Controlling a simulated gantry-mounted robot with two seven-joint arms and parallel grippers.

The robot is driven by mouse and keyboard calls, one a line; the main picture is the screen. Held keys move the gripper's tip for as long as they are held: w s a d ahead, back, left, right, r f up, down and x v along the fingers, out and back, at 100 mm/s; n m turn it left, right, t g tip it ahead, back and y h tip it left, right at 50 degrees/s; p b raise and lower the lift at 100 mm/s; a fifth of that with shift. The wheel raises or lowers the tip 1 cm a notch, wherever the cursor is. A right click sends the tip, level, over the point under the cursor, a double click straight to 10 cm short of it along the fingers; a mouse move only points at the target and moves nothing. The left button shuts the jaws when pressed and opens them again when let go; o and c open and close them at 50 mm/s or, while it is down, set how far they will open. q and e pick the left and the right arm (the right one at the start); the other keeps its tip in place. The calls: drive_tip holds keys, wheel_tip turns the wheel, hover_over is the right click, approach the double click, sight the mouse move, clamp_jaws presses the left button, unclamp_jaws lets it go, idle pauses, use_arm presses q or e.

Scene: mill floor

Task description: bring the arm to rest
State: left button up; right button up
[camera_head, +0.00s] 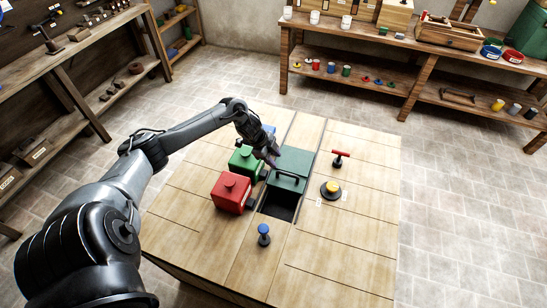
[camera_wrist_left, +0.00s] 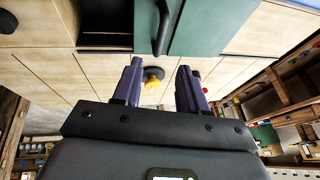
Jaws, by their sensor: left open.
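My left arm reaches in from the left over the wooden worktable (camera_head: 345,255). My left gripper (camera_head: 273,162) is above the table, close to the dark green lid (camera_head: 296,160) and its bar handle. In the left wrist view its two purple fingers (camera_wrist_left: 160,82) stand apart with nothing between them. The green lid (camera_wrist_left: 210,25) and its dark handle (camera_wrist_left: 162,28) show there beyond the fingertips; I cannot tell whether they touch. A dark opening (camera_head: 278,206) lies in front of the lid. My right gripper is in neither view.
A red box (camera_head: 231,192) and a green box (camera_head: 243,160) stand left of the lid, with a blue one (camera_head: 270,129) partly hidden behind my wrist. A yellow button (camera_head: 332,187), red T-handle (camera_head: 340,158) and blue knob (camera_head: 264,232) stand on the table. Shelves line the walls.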

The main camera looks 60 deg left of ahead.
use_arm(q)
drive_tip(key=s+d+f+t+y, duration=0.1)
drive_tip(key=s+d+f, duration=0.15)
drive_tip(key=d, duration=1.05)
drive_tip(key=s+d+f+t, duration=0.1)
drive_tip(key=d+f, duration=0.3)
drive_tip(key=d, duration=0.8)
drive_tip(key=s+d+r+n+g, duration=0.2)
drive_tip(key=s+d+r+n, duration=0.25)
drive_tip(key=s, duration=0.35)
drive_tip(key=s+d+r+n+g, duration=0.1)
drive_tip(key=s+d+r+n, duration=0.4)
drive_tip(key=s, duration=0.4)
wheel_tip(320, 180, up, 19)
drive_tip(key=m+p, duration=0.1)
drive_tip(key=p, duration=1.7)
drive_tip(key=shift+w+a+r+y+p, duration=0.15)
drive_tip(key=shift+w+a+y+p, duration=0.15)
drive_tip(key=shift+a+y+p, duration=0.1)
